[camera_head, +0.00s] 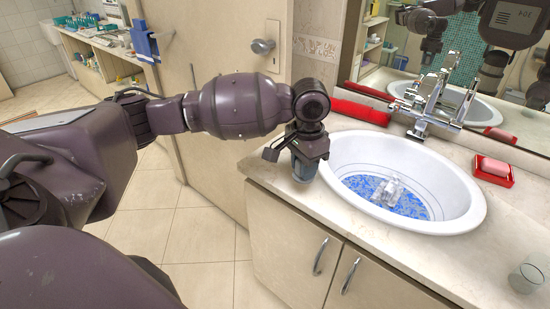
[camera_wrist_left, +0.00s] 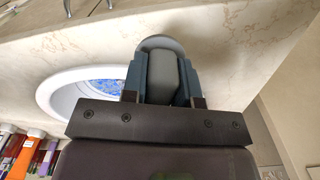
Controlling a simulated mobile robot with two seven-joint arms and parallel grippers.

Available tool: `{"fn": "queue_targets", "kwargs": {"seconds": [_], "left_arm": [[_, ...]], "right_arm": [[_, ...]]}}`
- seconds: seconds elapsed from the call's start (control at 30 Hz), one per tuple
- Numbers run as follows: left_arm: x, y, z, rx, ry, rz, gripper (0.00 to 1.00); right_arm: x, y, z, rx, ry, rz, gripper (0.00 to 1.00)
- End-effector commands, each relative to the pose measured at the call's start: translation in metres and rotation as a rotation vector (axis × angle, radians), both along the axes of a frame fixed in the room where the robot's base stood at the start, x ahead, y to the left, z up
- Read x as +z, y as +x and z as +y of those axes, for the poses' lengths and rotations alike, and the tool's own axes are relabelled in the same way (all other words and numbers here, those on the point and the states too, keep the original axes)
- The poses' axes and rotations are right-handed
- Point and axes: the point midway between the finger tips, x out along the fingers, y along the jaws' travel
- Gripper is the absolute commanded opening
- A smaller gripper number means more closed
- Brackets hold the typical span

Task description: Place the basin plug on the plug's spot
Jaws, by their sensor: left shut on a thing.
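My left gripper (camera_head: 304,168) is over the counter just left of the washbasin, pointing down. In the left wrist view its blue-grey fingers (camera_wrist_left: 160,85) are shut on a grey piece with a pale round rim (camera_wrist_left: 160,43), which looks like the basin plug. In the head view the fingers mostly hide this piece, and I cannot tell whether it touches the counter. The white washbasin (camera_head: 468,205) has a blue patterned bottom, with a shiny clear or chrome shape (camera_head: 390,191) in its middle. I cannot make out the plug's spot. My right gripper is not in view.
A chrome tap (camera_head: 435,100) stands behind the basin. A red dish with pink soap (camera_head: 493,170) is to its right, and a glass (camera_head: 530,275) stands at the front right. A red tray (camera_head: 360,110) lies behind the gripper. The counter's front left is clear.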

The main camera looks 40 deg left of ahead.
Motion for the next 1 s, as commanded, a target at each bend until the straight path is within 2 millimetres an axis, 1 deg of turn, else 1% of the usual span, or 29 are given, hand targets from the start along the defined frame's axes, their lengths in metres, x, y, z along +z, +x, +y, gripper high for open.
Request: {"fn": "queue_targets", "kwargs": {"seconds": [0.03, 0.3, 0.5, 0.6, 0.7, 0.83, 0.93, 1.0], "left_arm": [[0.013, 0.008, 0.009, -0.048, 0.003, -0.007, 0.03], [0.064, 0.042, 0.055, -0.372, 0.002, -0.006, 0.03], [0.103, 0.061, 0.088, -0.607, 0.002, -0.004, 0.03], [0.119, 0.068, 0.101, -0.703, 0.002, -0.004, 0.03], [0.130, 0.072, 0.111, -0.777, 0.002, -0.002, 0.03], [0.137, 0.075, 0.118, -0.832, 0.002, -0.001, 0.03], [0.133, 0.076, 0.120, -0.848, 0.000, 0.001, 0.03], [0.123, 0.076, 0.120, -0.851, 0.000, 0.002, 0.03]], "right_arm": [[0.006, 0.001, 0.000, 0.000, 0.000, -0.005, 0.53], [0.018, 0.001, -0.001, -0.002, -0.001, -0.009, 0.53], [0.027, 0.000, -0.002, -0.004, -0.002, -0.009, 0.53], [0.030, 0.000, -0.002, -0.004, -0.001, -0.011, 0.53], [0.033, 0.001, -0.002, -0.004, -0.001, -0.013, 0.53], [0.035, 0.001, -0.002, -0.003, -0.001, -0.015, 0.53], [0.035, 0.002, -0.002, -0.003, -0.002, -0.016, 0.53], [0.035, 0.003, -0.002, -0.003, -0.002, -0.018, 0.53]]}}
